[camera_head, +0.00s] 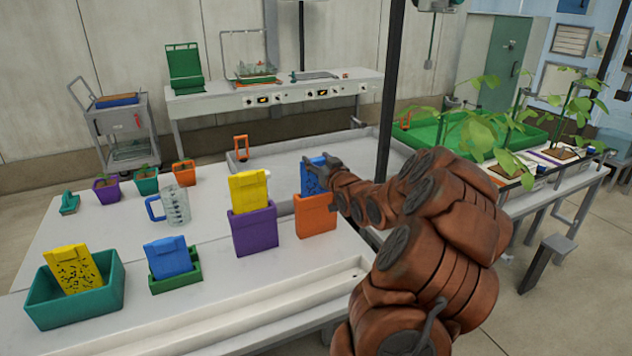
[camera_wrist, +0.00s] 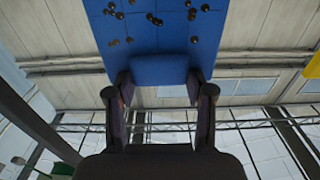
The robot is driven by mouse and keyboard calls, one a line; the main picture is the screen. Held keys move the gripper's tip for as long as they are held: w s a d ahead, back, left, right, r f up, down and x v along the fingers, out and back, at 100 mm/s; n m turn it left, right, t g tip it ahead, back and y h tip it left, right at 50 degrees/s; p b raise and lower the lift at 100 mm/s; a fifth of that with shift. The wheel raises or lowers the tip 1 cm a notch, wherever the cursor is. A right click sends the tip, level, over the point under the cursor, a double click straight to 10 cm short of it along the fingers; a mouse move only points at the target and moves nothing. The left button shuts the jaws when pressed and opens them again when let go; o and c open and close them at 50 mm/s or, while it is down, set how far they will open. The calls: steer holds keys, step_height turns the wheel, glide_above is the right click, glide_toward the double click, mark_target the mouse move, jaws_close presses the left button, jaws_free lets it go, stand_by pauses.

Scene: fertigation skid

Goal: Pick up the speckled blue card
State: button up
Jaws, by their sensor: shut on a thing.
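The speckled blue card (camera_head: 311,182) stands upright at the orange holder (camera_head: 315,217), right of centre in the head view. My gripper (camera_head: 322,164) is at its upper end, reaching in from the right. In the wrist view the blue card (camera_wrist: 155,30) shows dark specks, and its plain blue tab sits between the two fingers of my gripper (camera_wrist: 160,82), which are shut on it. The lower part of the card is hidden at the orange holder in the head view, and I cannot tell how deep it sits.
A plain yellow card (camera_head: 249,190) stands in a purple holder (camera_head: 254,232) just left. A plain blue card (camera_head: 168,257) is in a green holder, and a speckled yellow card (camera_head: 73,269) in a teal bin (camera_head: 75,306). A measuring jug (camera_head: 175,206) and small pots stand behind.

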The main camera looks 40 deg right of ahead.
steer(key=shift+c, duration=0.7)
steer(key=shift+r, duration=0.1)
